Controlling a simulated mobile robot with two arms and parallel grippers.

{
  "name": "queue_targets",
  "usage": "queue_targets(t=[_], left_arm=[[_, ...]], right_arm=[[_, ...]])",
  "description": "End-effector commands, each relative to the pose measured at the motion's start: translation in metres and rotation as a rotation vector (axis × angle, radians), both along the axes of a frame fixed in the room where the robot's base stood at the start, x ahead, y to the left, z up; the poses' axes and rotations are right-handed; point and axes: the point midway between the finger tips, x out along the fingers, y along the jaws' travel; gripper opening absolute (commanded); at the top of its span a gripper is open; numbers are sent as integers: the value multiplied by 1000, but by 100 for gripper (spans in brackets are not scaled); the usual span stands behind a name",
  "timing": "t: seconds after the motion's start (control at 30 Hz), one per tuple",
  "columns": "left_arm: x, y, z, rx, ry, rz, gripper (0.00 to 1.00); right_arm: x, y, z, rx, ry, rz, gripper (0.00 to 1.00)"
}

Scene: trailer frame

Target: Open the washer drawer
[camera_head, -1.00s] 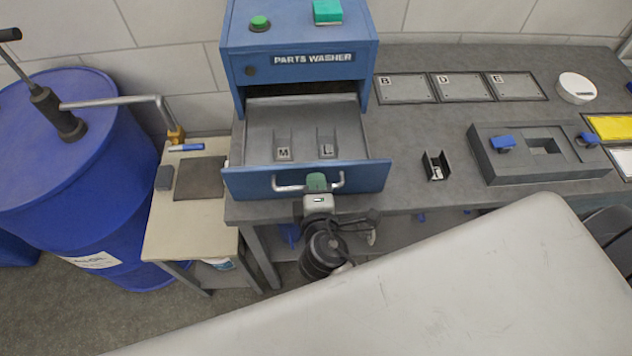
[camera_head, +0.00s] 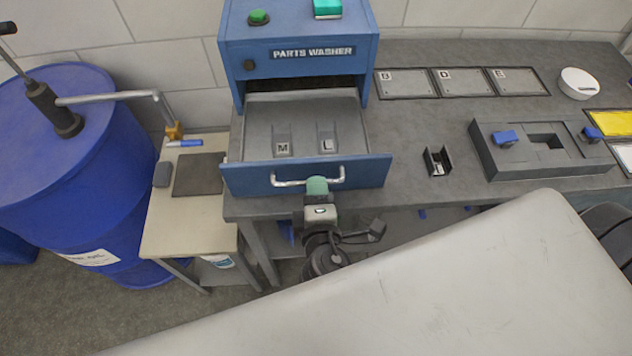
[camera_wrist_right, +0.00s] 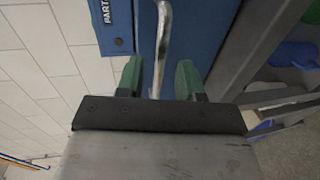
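The blue parts washer (camera_head: 262,50) stands at the back with its drawer (camera_head: 240,178) pulled out, showing a grey tray inside. The silver bar handle (camera_head: 334,180) is on the drawer front. My right gripper (camera_head: 317,186) is at the middle of this handle, coming from the front. In the right wrist view, the green fingertips of the right gripper (camera_wrist_right: 160,80) are apart, one on each side of the handle (camera_wrist_right: 162,50), with gaps visible beside the bar. Two small pieces marked M (camera_head: 282,149) and L (camera_head: 327,146) are in the drawer. My left gripper is not in view.
A blue drum (camera_head: 75,160) with a pump and a small beige table (camera_head: 185,225) stand left of the washer. Right of it, the grey bench (camera_head: 410,150) holds a small black holder (camera_head: 437,161) and a grey fixture (camera_head: 510,165). A large pale surface (camera_head: 450,290) fills the foreground.

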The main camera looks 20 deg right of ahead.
Motion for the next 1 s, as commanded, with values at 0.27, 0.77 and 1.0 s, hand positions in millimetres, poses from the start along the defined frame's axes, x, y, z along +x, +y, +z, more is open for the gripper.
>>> queue_targets(t=[0.27,0.77,1.0], left_arm=[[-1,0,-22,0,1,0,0],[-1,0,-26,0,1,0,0],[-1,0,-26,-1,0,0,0]], right_arm=[[-52,14,7,2,5,0,37],[-69,20,15,1,1,-1,37],[-69,20,14,0,1,-1,37]])
